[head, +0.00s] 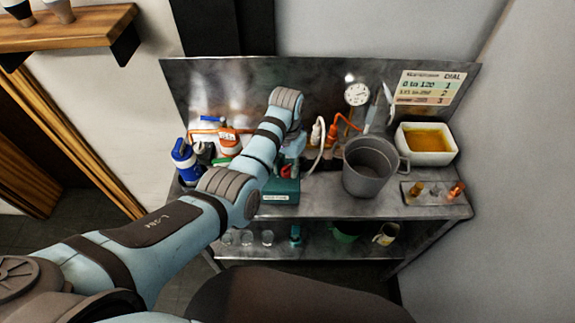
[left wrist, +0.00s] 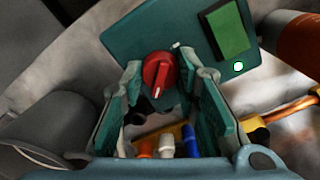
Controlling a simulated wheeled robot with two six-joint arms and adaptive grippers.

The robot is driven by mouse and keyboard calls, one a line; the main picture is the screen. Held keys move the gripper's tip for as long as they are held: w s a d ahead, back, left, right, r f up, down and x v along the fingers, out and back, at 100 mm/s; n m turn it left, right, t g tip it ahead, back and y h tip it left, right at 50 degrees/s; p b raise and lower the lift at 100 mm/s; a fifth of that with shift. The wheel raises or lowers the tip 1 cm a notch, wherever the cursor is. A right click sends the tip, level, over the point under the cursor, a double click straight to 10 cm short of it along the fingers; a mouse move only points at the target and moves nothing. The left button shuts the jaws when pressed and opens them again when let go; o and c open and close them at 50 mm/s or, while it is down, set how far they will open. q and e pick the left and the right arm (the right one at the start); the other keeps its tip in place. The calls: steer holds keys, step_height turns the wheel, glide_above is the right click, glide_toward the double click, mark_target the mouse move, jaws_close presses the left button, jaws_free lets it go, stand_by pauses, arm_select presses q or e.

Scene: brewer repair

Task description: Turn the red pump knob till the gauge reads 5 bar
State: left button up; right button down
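The red pump knob (left wrist: 160,72), with a white pointer mark, is on a teal machine (left wrist: 158,22) in the left wrist view. In the head view the teal machine (head: 281,197) is on the metal bench, partly hidden by my left arm. My left gripper (left wrist: 162,76) has its two teal fingers apart, one on each side of the knob; I cannot tell whether they touch it. In the head view the left gripper (head: 290,163) is over the machine. A white round gauge (head: 357,94) is at the back panel; its reading is too small to tell. My right gripper is not in view.
A grey pot (head: 370,165) stands right of the machine, with a white tray of amber liquid (head: 427,144) beyond it. A blue bottle (head: 186,160) and orange items stand at the left. A dial sign (head: 432,87) is on the back panel. A lower shelf (head: 340,249) holds glasses and cups.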

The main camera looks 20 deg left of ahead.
mark_target(286, 167)
arm_select(q)
steer(key=c, duration=0.4)
steer(key=shift+o, duration=0.2)
steer(key=shift+m, duration=0.8)
steer(key=o, duration=1.2)
steer(key=shift+c, duration=0.2)
step_height(286, 167, up, 8)
steer(key=shift+f, duration=0.2)
steer(key=shift+f, duration=0.1)
